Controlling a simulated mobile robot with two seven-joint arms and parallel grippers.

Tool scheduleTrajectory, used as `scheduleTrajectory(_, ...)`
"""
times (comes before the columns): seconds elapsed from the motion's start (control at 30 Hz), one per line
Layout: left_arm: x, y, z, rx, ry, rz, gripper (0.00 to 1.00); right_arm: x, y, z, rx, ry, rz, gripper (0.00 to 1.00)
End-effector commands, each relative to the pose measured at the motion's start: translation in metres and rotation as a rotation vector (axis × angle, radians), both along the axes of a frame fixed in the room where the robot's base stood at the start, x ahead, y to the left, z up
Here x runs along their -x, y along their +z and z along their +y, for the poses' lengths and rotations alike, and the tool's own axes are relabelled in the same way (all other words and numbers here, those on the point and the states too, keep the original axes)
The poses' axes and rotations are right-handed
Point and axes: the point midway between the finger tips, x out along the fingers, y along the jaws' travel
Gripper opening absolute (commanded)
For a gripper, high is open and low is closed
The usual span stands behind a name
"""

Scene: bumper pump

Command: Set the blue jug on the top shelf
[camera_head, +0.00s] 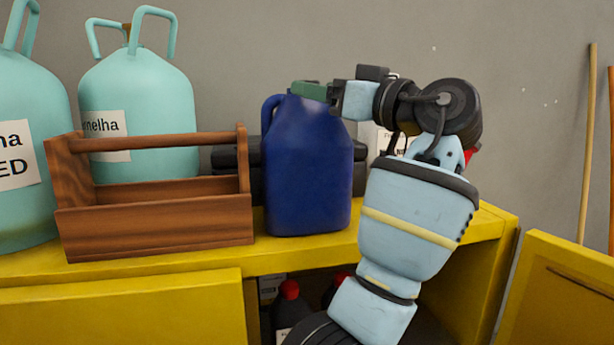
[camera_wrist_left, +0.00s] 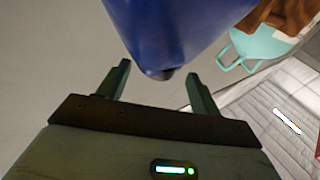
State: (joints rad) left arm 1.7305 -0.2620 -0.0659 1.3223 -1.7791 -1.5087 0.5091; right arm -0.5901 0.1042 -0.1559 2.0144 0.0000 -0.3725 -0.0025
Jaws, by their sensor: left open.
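The blue jug (camera_head: 308,170) stands upright on the yellow cabinet's top surface (camera_head: 375,245), right of a wooden tool carrier. Its looped handle is at its upper left. My left gripper (camera_head: 310,91) is at the top of the jug, reaching in from the right and partly hiding the jug's top. In the left wrist view the two fingers (camera_wrist_left: 158,73) are spread apart, and the jug (camera_wrist_left: 180,30) shows just beyond them. I cannot tell whether the fingers touch it. My right gripper is not in view.
The wooden carrier (camera_head: 155,226) and teal gas cylinders (camera_head: 140,90) stand on the left. A black case (camera_head: 225,160) is behind the jug. Red-capped bottles (camera_head: 288,292) are inside the cabinet below. An open yellow door (camera_head: 565,300) and poles (camera_head: 587,150) are on the right.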

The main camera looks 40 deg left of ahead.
Motion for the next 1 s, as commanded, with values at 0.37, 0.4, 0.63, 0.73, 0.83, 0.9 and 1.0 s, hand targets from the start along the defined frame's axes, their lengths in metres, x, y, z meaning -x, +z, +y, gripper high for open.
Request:
scheduleTrajectory(0.37,-0.005,0.006,0.040,-0.001,0.000,0.001,0.64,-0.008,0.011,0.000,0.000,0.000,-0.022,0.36)
scheduleTrajectory(0.4,-0.005,0.005,0.040,-0.001,0.000,0.001,0.64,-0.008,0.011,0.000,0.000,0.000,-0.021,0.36)
scheduleTrajectory(0.63,-0.005,0.005,0.039,-0.001,0.000,0.002,0.49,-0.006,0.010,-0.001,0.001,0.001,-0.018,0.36)
scheduleTrajectory(0.73,-0.005,0.005,0.039,-0.001,0.000,0.002,0.36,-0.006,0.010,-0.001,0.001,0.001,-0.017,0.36)
scheduleTrajectory(0.83,-0.005,0.005,0.039,0.000,-0.001,0.003,0.23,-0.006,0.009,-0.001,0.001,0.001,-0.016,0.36)
scheduleTrajectory(0.9,-0.006,0.004,0.039,0.000,-0.001,0.003,0.13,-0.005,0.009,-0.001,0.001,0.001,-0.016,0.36)
scheduleTrajectory(1.0,-0.006,0.004,0.039,0.000,0.000,0.004,0.00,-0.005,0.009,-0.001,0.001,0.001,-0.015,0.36)
